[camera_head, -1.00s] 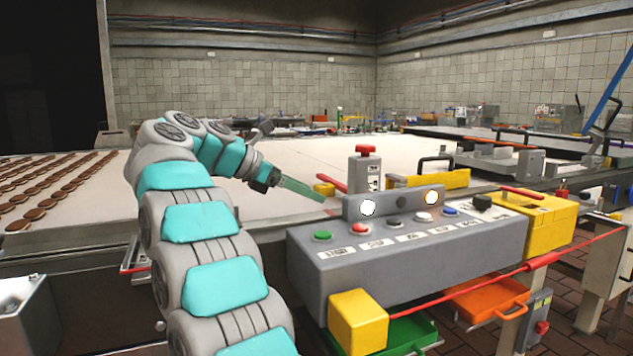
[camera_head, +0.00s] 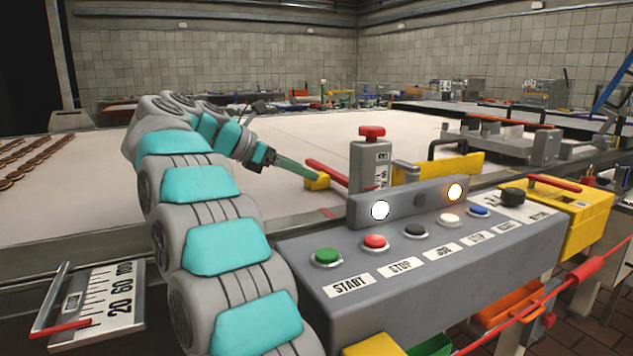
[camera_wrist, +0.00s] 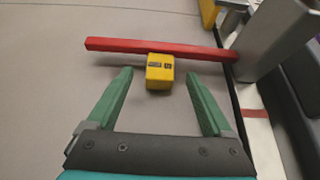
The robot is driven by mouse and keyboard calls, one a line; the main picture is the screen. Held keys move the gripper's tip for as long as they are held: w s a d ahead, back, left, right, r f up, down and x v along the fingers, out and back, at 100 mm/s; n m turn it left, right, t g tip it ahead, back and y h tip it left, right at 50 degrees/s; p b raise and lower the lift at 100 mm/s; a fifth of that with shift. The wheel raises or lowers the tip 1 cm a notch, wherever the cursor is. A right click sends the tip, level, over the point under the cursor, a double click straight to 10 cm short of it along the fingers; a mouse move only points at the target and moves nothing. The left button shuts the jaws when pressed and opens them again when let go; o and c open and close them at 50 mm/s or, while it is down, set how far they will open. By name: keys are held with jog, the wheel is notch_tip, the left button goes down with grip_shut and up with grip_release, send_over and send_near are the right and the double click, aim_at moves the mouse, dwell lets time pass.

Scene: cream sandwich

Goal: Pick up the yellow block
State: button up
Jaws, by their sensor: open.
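The yellow block (camera_wrist: 159,76) is a small cube with dark markings on its top. In the wrist view it lies on the pale belt just beyond my gripper (camera_wrist: 157,98), roughly centred between the two green fingertips. The fingers are spread apart with nothing between them. In the head view my gripper (camera_head: 304,172) reaches right and down over the belt, with its tips close to the yellow block (camera_head: 317,183). A red bar (camera_wrist: 150,47) passes directly behind the block, and I cannot tell whether they touch.
The red bar (camera_head: 327,172) runs to a grey post with a red knob (camera_head: 371,150). A grey control panel (camera_head: 420,250) with several buttons stands in front, right of my arm. Rows of brown biscuits (camera_head: 30,155) lie at the far left. The belt left of the block is clear.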

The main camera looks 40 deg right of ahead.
jog(key=shift+x, duration=1.8)
jog(key=shift+c, duration=0.2)
grip_shut()
